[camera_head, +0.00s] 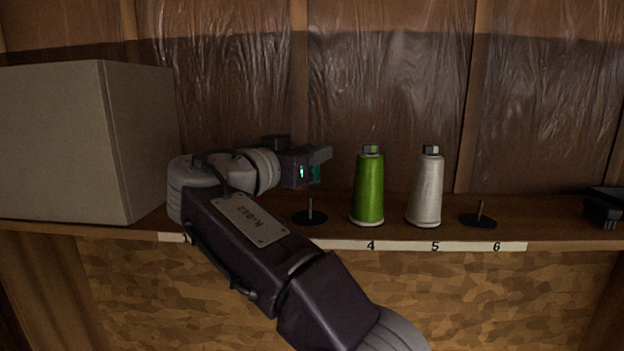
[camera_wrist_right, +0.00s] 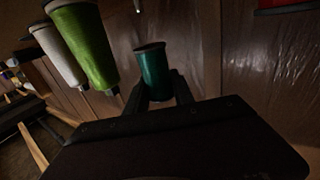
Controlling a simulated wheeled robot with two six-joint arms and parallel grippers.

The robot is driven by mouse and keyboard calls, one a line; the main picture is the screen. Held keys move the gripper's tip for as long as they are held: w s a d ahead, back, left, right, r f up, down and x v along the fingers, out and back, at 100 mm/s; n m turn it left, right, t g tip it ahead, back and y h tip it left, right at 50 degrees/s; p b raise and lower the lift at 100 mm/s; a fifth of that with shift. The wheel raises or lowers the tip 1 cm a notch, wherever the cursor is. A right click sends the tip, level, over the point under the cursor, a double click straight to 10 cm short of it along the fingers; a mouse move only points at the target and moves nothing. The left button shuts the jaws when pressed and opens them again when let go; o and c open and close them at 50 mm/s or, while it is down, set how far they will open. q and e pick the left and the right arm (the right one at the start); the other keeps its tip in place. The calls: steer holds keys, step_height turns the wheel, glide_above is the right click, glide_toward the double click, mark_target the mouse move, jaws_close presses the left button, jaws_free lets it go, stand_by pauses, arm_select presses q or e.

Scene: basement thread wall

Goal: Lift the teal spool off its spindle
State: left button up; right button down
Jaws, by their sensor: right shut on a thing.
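The teal spool (camera_wrist_right: 153,70) is between the two fingers of my right gripper (camera_wrist_right: 163,88) in the right wrist view. In the head view, only a small teal part of the spool (camera_head: 315,174) shows behind my right gripper (camera_head: 320,158), which is shut on it. A bare spindle (camera_head: 310,212) with a round black base stands on the shelf below the gripper, with its pin exposed. The spool's lower end is hidden in the head view. My left gripper is not in view.
A green spool (camera_head: 369,190) and a white spool (camera_head: 426,188) stand on the shelf (camera_head: 560,228) to the right, above labels 4 and 5. Another bare spindle (camera_head: 479,219) is at 6. A large box (camera_head: 55,145) stands at the left; a dark object (camera_head: 604,207) lies far right.

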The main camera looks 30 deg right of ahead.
step_height(320, 180, up, 21)
steer(key=p, duration=1.4)
steer(key=shift+f, duration=0.2)
steer(key=shift+a, duration=0.1)
